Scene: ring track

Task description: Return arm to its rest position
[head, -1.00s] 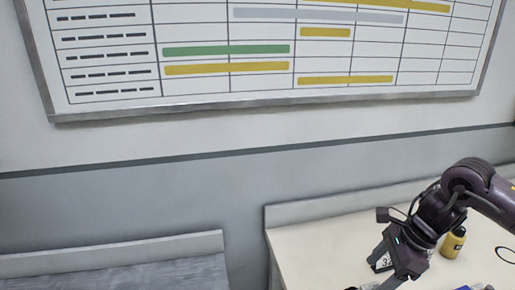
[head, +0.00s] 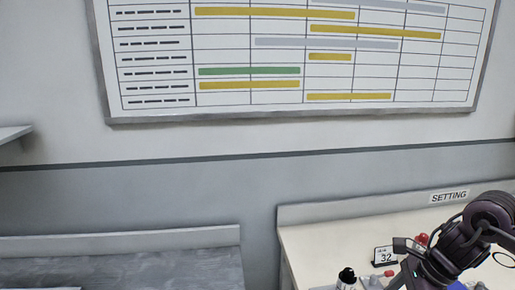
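My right arm (head: 462,245) comes in from the right edge of the head view, over the cream table at the lower right. It is dark purple-black with a small blue light. Its gripper is at the bottom edge of the picture, and its fingertips cannot be made out. My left arm and gripper are not in view.
The cream table (head: 318,252) has a raised back edge with a "SETTING" label (head: 449,196). A small sign reading 32 (head: 385,257), a black-topped item (head: 346,277) and a red knob (head: 421,239) stand there. A grey surface (head: 150,268) lies left. A whiteboard (head: 290,60) hangs above.

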